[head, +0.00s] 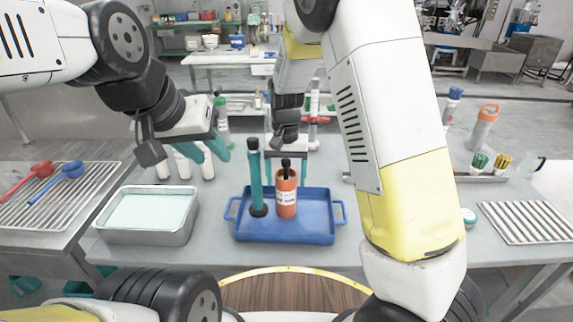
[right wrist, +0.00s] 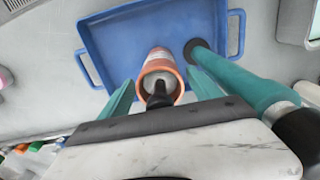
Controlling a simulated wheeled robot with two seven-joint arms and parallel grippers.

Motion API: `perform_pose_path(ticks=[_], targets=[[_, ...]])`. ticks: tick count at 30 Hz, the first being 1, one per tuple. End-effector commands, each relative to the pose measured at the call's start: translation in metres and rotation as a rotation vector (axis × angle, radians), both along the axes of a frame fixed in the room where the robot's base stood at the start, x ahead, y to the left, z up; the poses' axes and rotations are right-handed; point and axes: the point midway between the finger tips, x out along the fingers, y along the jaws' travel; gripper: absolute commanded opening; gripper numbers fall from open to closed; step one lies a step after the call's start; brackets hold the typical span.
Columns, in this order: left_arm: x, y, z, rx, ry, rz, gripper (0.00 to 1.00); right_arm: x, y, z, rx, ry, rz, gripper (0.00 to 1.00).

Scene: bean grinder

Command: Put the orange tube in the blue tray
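The orange tube (head: 287,197) has a white label and a dark piece at its top. It stands upright inside the blue tray (head: 318,232). In the right wrist view the tube (right wrist: 165,64) lies between my right gripper's teal fingers (right wrist: 162,76), with gaps on both sides. The right gripper is open, just above and behind the tube. The tray also shows there (right wrist: 115,30). A tall teal cylinder with black ends (head: 256,180) stands in the tray left of the tube. My left gripper (head: 208,155) is open and empty, left of and above the tray.
A metal pan (head: 120,237) stands left of the tray. White bottles (head: 184,166) stand behind it. A wire rack with red and blue scoops (head: 70,170) is at far left. An orange-capped bottle (head: 483,127) and another rack (head: 530,222) are at right. My right arm covers the table right of the tray.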

Motion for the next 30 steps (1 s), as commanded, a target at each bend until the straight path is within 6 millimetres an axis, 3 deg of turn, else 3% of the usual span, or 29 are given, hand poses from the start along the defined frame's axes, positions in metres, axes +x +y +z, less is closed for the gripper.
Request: perform_pose_path(ticks=[9, 13, 24, 30], targets=[[0.000, 0.000, 0.000, 0.000, 0.000, 0.000, 0.36, 0.000, 0.000, 0.001, 0.000, -0.001, 0.000, 0.75], [0.000, 0.000, 0.000, 0.000, 0.000, 0.000, 0.36, 0.001, 0.001, 0.012, 0.002, -0.002, 0.001, 0.75], [0.000, 0.000, 0.000, 0.000, 0.000, 0.000, 0.36, 0.001, 0.001, 0.089, 0.005, -0.003, 0.001, 0.75], [0.000, 0.000, 0.000, 0.000, 0.000, 0.000, 0.36, 0.001, 0.000, 0.116, 0.003, -0.001, 0.001, 0.75]])
